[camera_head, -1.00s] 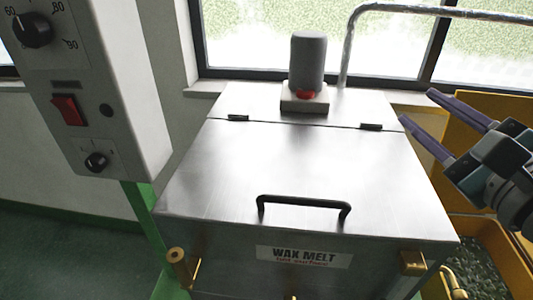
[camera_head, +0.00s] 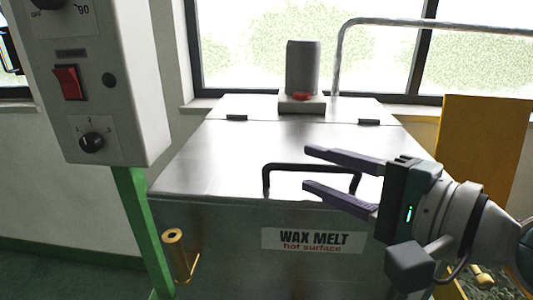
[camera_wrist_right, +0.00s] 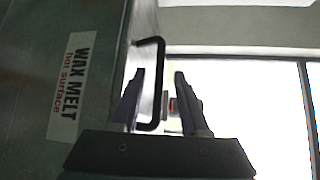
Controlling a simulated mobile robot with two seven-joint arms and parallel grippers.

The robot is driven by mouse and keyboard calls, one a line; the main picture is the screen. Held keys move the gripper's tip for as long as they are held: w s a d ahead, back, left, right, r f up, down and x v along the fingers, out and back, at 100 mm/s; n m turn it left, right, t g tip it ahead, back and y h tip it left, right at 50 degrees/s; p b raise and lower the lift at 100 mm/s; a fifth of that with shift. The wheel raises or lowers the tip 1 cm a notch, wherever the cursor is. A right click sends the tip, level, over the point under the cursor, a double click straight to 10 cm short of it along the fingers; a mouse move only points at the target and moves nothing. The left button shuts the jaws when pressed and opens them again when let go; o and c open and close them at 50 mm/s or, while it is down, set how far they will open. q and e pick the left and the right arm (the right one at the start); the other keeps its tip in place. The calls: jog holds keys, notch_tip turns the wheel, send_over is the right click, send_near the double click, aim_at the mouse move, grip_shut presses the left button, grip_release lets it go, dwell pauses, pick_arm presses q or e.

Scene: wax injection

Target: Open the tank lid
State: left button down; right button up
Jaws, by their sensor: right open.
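The steel tank lid (camera_head: 215,165) lies shut on the tank, with two dark hinges along its back edge. A black bar handle (camera_head: 267,180) stands up near the lid's front edge. My right gripper (camera_head: 307,168) is open and comes in from the right, its two fingers in front of the handle's right part. In the right wrist view, the handle (camera_wrist_right: 161,75) shows between the two open fingertips (camera_wrist_right: 160,74). I cannot tell whether the fingers touch it; nothing is gripped. My left gripper is not in view.
A grey cylinder (camera_head: 303,66) stands on the tank's back section. A control box (camera_head: 130,90) with a red switch is at left on a green post (camera_head: 133,210). A brass fitting (camera_head: 174,250) sticks out at front left. A yellow panel (camera_head: 480,150) stands at right.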

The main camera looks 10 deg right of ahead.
jog(key=shift+x, duration=1.2)
grip_shut()
dwell(0.6)
